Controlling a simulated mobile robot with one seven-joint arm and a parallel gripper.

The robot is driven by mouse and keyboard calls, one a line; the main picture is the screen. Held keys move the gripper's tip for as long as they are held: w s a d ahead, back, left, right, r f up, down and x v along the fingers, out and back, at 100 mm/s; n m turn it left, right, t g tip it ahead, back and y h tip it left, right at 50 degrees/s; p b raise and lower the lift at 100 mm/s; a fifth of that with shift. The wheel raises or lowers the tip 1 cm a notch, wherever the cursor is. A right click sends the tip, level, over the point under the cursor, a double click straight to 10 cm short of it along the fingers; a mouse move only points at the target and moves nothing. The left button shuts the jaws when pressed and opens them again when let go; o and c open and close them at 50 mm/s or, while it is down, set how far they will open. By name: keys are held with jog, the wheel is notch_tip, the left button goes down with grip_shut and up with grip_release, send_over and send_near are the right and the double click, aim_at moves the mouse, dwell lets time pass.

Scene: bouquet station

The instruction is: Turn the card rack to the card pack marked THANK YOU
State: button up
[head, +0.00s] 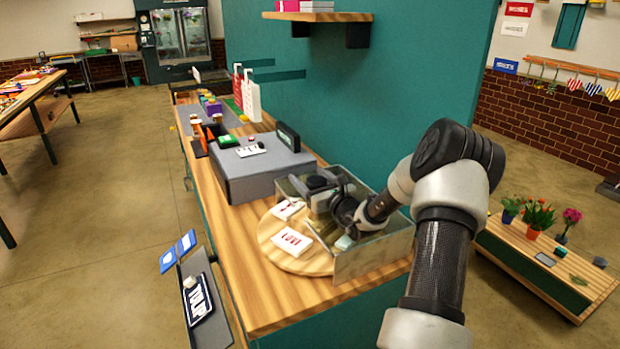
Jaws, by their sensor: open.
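The card rack is a round wooden turntable (276,255) near the front end of the long wooden counter. A white card pack with red lettering (292,241) lies on its front part; the lettering is too small to read surely. Another white pack (288,209) lies behind it, towards the back left. A pale pack (345,242) shows partly under my wrist. I cannot make out THANK YOU on any pack. My gripper (316,197) is open, low over the back right of the rack, between clear panels. Its fingertips are partly hidden, and I cannot tell whether they touch anything.
A clear panel (372,257) stands on the rack's right side. A grey box (262,172) with a card terminal on top stands behind the rack. The teal wall (400,75) rises close behind. A sign tray (200,300) hangs left of the counter; open floor lies further left.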

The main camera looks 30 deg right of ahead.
jog(key=c, duration=1.5)
